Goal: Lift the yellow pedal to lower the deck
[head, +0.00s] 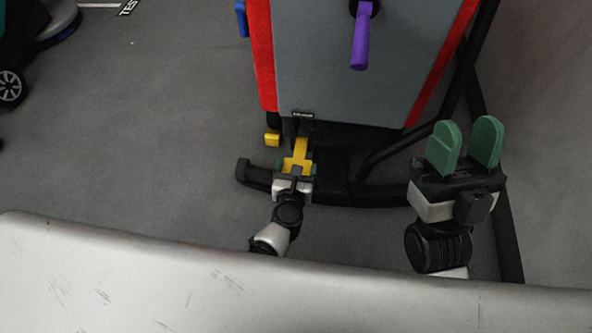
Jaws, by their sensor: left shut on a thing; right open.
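The yellow pedal (301,150) sticks out low at the front of a grey and red scrubber (345,60), close to the floor. My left gripper (297,168) is shut on the near end of the pedal, with its green fingers on either side of it. My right gripper (463,146) is open and empty, its two green fingers apart, to the right of the scrubber's front. The deck cannot be clearly told apart from the dark parts under the body.
A smaller yellow piece (272,139) sits left of the pedal. A purple handle (361,45) hangs on the scrubber's grey face, and a blue handle (242,18) is at its left. A black curved bar (374,195) runs low across the front.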

